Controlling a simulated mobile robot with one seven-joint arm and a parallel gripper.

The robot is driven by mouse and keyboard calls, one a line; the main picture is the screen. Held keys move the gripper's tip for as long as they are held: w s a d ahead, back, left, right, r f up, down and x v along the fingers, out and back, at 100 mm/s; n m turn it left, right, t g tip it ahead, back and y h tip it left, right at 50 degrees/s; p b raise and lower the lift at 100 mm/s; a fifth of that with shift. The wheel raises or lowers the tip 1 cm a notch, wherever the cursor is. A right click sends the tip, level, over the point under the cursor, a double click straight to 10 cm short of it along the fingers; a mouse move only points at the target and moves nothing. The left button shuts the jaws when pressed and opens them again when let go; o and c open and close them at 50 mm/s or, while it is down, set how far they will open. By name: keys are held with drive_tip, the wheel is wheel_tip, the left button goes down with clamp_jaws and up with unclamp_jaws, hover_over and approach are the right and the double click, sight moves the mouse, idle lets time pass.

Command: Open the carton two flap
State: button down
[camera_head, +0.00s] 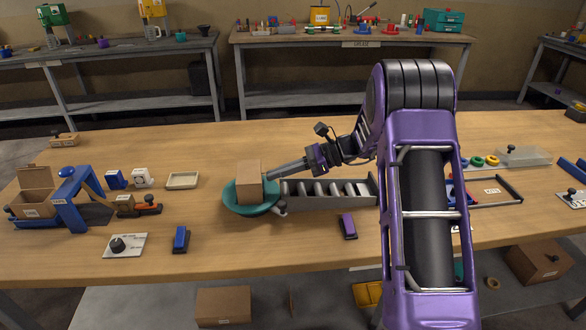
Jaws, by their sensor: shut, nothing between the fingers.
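A closed brown carton (248,178) stands on a round teal turntable (234,200) in the middle of the table. Another brown carton (36,206) stands at the far left with a flap raised, beside a blue arch-shaped frame (74,190). I cannot tell which of them is carton two. My gripper (272,173) is shut and empty at the right side of the carton on the turntable. Its tip is close to that carton's upper right side; I cannot tell whether it touches.
A grey roller ramp (332,191) runs right from the turntable, below my gripper. A cream tray (182,180), a blue block (181,239), a purple block (348,226) and a knob plate (124,245) lie around. The table behind the turntable is mostly clear. My arm hides part of the right side.

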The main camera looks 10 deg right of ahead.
drive_tip(key=shift+a+f, duration=0.15)
drive_tip(key=shift+a, duration=0.3)
drive_tip(key=shift+r+h+p, duration=0.3)
drive_tip(key=shift+p, duration=0.1)
drive_tip(key=shift+r+h+p, duration=0.15)
drive_tip(key=shift+h+p, duration=0.25)
drive_tip(key=shift+h, duration=0.1)
